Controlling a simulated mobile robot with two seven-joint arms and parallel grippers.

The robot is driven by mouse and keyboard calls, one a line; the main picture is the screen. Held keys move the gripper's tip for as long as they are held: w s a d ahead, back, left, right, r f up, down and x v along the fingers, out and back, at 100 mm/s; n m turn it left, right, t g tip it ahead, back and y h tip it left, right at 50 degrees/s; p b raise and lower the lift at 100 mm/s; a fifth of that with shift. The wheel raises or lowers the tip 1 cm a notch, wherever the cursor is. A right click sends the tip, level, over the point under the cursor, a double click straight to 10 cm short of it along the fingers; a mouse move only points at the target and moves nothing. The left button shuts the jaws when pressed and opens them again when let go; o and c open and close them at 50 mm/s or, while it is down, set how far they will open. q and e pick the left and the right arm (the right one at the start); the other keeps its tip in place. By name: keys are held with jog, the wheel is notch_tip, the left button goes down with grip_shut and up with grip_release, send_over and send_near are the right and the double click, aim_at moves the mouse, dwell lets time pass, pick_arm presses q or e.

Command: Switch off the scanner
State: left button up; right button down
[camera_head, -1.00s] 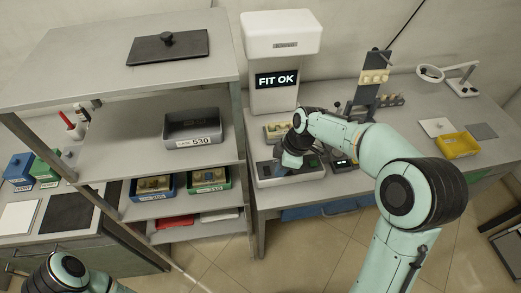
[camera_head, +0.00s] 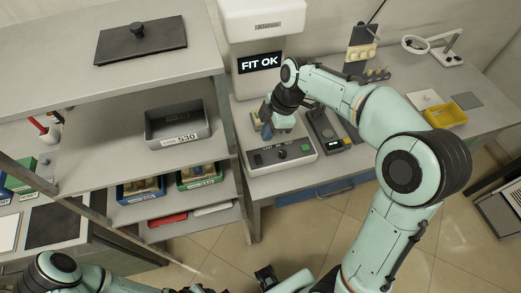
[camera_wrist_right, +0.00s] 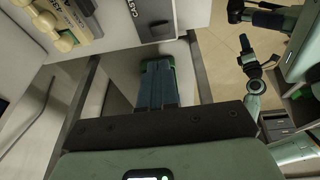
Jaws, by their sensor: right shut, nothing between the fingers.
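The scanner (camera_head: 258,85) is a tall white machine on the bench; its screen (camera_head: 260,62) reads "FIT OK". Its low front base carries a dark control panel (camera_head: 280,154) with small controls and a green knob (camera_head: 305,147). My right gripper (camera_head: 267,130) is over the scanner's base, just behind the panel and apart from the knob. Its dark blue fingers are closed together and empty, as the right wrist view also shows (camera_wrist_right: 158,85). A dark end piece (camera_head: 267,277) at the bottom edge may be my left gripper; its jaws are unclear.
A dark instrument (camera_head: 326,130) with a small display stands right of the panel. A yellow tray (camera_head: 445,116) and a magnifier lamp (camera_head: 432,47) are farther right. A shelf rack (camera_head: 228,120) with bins stands close on the left.

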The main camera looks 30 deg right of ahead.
send_near(257, 157)
jog(key=x, duration=0.5)
jog(key=shift+a+f, duration=0.2)
pick_arm(q)
jog(key=shift+s+f, duration=0.15)
jog(key=shift+f, duration=0.15)
pick_arm(e)
jog(key=shift+w+f, duration=0.1)
jog(key=shift+f, duration=0.4)
